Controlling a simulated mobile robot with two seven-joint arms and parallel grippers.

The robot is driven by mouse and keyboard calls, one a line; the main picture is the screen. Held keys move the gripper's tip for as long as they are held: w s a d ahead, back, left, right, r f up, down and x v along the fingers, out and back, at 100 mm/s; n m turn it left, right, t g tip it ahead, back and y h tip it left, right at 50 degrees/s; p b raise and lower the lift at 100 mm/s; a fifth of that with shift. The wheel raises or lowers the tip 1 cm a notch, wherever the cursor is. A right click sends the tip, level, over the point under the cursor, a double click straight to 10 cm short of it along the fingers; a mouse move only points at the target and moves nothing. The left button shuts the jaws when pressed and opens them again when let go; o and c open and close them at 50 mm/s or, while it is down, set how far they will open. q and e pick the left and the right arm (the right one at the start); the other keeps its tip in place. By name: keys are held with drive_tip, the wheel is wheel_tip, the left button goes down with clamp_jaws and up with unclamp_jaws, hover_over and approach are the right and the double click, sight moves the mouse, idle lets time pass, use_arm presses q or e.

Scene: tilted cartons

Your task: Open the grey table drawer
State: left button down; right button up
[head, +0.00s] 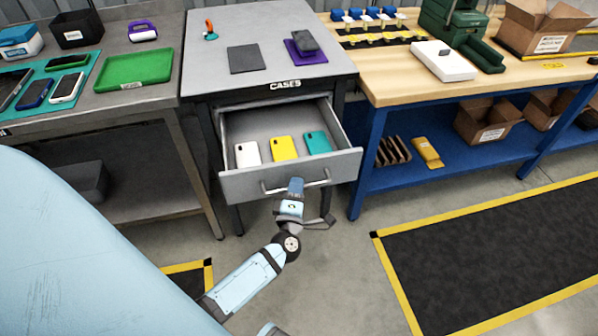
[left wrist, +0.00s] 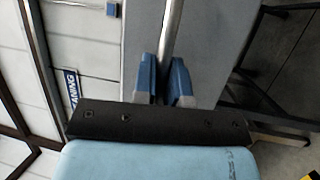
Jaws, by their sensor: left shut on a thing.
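The grey table (head: 262,20) has a drawer under its top, marked "CASES". The grey drawer (head: 240,185) is pulled out, and its inside shows. White, yellow and teal phone cases (head: 284,149) lie in it. A metal bar handle (head: 318,183) runs across the drawer front. My left gripper (head: 296,186) is at the middle of the handle, in front of the drawer. In the left wrist view its two blue fingers (left wrist: 164,80) are shut on the handle bar (left wrist: 172,30), one on each side. My right gripper is not in view.
A steel bench (head: 120,108) with a green tray stands at the left. A wooden-topped bench (head: 400,85) with a blue frame and cartons stands at the right. Open floor (head: 330,270) lies in front of the drawer, beside a black mat with yellow edges (head: 500,250).

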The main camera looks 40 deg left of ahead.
use_arm(q)
drive_tip(key=shift+s+d, duration=0.4)
drive_tip(key=shift+d, duration=0.1)
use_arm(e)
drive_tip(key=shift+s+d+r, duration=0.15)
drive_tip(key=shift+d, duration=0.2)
use_arm(q)
drive_tip(key=c, duration=1.2)
unclamp_jaws()
